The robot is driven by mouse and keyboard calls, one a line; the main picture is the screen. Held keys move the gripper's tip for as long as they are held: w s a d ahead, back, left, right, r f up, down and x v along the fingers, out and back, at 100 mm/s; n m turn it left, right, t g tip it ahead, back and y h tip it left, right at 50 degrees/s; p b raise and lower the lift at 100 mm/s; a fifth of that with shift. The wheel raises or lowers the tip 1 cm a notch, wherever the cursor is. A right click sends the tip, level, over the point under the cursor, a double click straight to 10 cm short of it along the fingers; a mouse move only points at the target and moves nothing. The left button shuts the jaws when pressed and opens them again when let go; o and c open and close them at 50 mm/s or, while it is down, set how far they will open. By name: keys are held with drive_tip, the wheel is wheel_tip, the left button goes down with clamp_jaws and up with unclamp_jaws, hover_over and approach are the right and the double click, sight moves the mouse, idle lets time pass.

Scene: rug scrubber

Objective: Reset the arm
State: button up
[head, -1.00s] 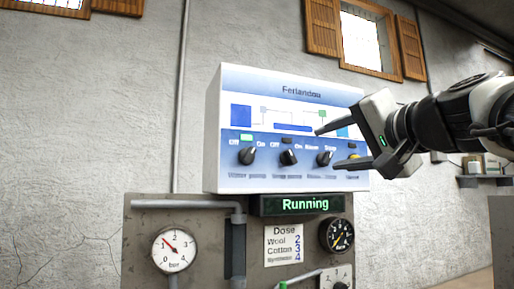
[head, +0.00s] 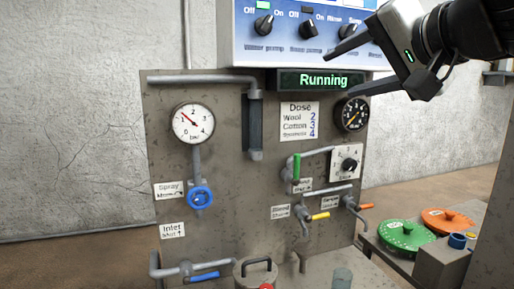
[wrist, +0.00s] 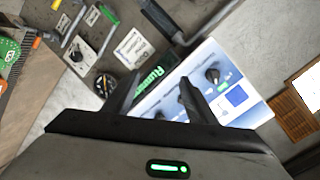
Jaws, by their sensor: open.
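My gripper (head: 338,72) is at the upper right of the head view, in front of the right part of the white and blue control box (head: 290,52). Its two fingers are apart, with nothing between them. In the wrist view the open fingers (wrist: 160,97) point at the control box (wrist: 215,62), which shows its knobs and a blue square. The display (head: 316,80) under the box reads "Running" in green. The box's top is cut off in the head view, and my gripper hides part of its right side.
The grey panel below carries a pressure gauge (head: 193,123), a black dial (head: 352,114), a blue valve wheel (head: 200,197) and pipes with coloured levers. A green disc (head: 404,236) and an orange disc (head: 447,220) lie at the lower right. Bare wall and floor show at left.

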drive_tip(key=s+a+f+n+g+h, duration=0.1)
drive_tip(key=s+f+n+g+h, duration=0.3)
drive_tip(key=f, duration=0.8)
drive_tip(key=s+a+f+g+y, duration=0.1)
drive_tip(key=s+f+g, duration=0.1)
drive_tip(key=s+f, duration=0.75)
drive_tip(key=s+a+f+n+g+h, duration=0.1)
drive_tip(key=s+f+n+g+h, duration=0.15)
drive_tip(key=f, duration=1.15)
wheel_tip(320, 180, up, 25)
drive_tip(key=d+p, duration=0.1)
drive_tip(key=p, duration=2.5)
drive_tip(key=shift+s+r, duration=0.2)
drive_tip(key=shift+s, duration=0.1)
